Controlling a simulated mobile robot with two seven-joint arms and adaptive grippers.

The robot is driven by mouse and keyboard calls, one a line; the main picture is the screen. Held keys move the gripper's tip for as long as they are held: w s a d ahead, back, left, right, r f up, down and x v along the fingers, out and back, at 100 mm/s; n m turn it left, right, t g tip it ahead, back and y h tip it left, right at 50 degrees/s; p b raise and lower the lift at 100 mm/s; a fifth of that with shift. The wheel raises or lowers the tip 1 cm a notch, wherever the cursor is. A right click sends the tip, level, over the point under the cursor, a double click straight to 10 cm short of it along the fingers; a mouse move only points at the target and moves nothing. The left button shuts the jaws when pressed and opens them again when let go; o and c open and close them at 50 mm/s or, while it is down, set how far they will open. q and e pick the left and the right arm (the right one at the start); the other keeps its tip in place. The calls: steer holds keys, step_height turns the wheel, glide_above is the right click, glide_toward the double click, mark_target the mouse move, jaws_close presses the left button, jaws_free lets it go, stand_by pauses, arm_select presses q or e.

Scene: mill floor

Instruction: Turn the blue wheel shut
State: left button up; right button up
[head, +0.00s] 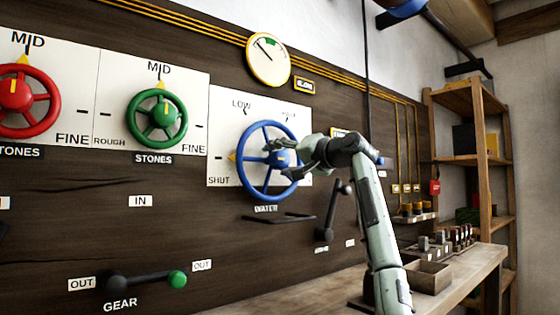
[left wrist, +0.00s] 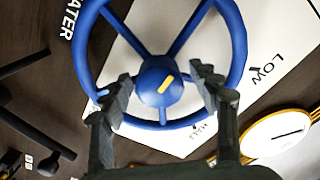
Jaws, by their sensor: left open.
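The blue wheel (head: 245,178) is mounted on a white plate (head: 219,120) marked LOW and SHUT, with another label at the upper right partly hidden. A yellow pointer (head: 232,157) shows at the wheel's left side, between SHUT and LOW. My left gripper (head: 290,157) is at the wheel's right side, in front of it. In the left wrist view the wheel (left wrist: 240,45) fills the upper middle, and my open fingers (left wrist: 160,92) stand either side of its hub, which bears a yellow mark. Contact cannot be told. My right gripper is not in view.
Red (head: 52,108) and green (head: 181,120) wheels are on the wall to the left. A round gauge (head: 268,59) is above. A dark lever (head: 331,210) is below right of the blue wheel. A bench (head: 455,280) with a small box (head: 428,277) and shelves (head: 480,130) are at right.

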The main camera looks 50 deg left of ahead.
arm_select(q)
steer(key=s+d, duration=0.1)
steer(key=d, duration=1)
steer(key=shift+d, duration=0.4)
